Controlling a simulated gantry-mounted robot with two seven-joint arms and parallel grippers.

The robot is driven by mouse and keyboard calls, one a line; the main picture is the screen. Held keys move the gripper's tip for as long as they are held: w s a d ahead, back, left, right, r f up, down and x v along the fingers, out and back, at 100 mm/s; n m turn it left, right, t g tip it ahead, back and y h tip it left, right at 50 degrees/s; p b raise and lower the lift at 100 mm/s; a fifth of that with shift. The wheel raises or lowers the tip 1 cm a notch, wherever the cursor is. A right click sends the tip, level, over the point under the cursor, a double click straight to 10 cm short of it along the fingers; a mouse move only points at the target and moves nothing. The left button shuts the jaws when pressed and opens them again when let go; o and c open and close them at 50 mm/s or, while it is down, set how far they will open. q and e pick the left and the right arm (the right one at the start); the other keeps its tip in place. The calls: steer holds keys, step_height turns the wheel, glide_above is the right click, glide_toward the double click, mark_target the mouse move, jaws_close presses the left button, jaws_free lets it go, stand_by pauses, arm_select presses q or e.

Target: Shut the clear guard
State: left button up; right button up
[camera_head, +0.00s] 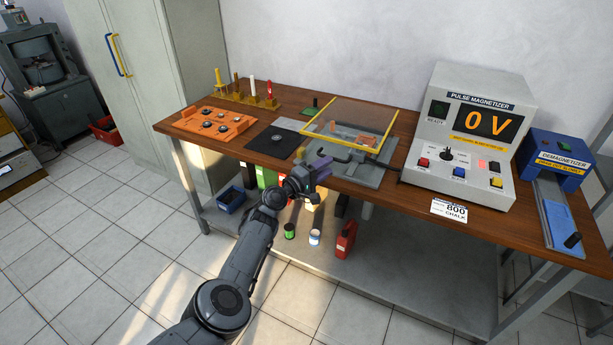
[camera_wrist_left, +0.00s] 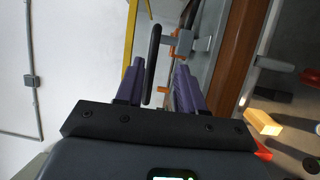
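The clear guard (camera_head: 352,116) is a see-through panel in a yellow frame, standing raised at a slant over the grey fixture (camera_head: 362,174) on the bench. Orange blocks (camera_head: 345,132) show through and below it. A black bar handle (camera_head: 332,153) is at the fixture's front. My left gripper (camera_head: 321,168), with purple fingers, is at the front edge of the bench, close to this handle. In the left wrist view, the fingers (camera_wrist_left: 158,88) are apart, with a black bar (camera_wrist_left: 152,62) between them. Whether they touch it I cannot tell. My right gripper is not in view.
The pulse magnetizer (camera_head: 468,135), reading 0 V, stands right of the fixture, with the blue demagnetizer (camera_head: 553,160) beyond it. A black mat (camera_head: 277,141) and an orange tray (camera_head: 213,124) lie to the left. Coloured pegs (camera_head: 252,88) stand at the back left.

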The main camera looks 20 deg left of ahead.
arm_select(q)
steer(key=p+v, duration=0.5)
steer(key=v, duration=0.4)
steer(key=shift+s, duration=0.2)
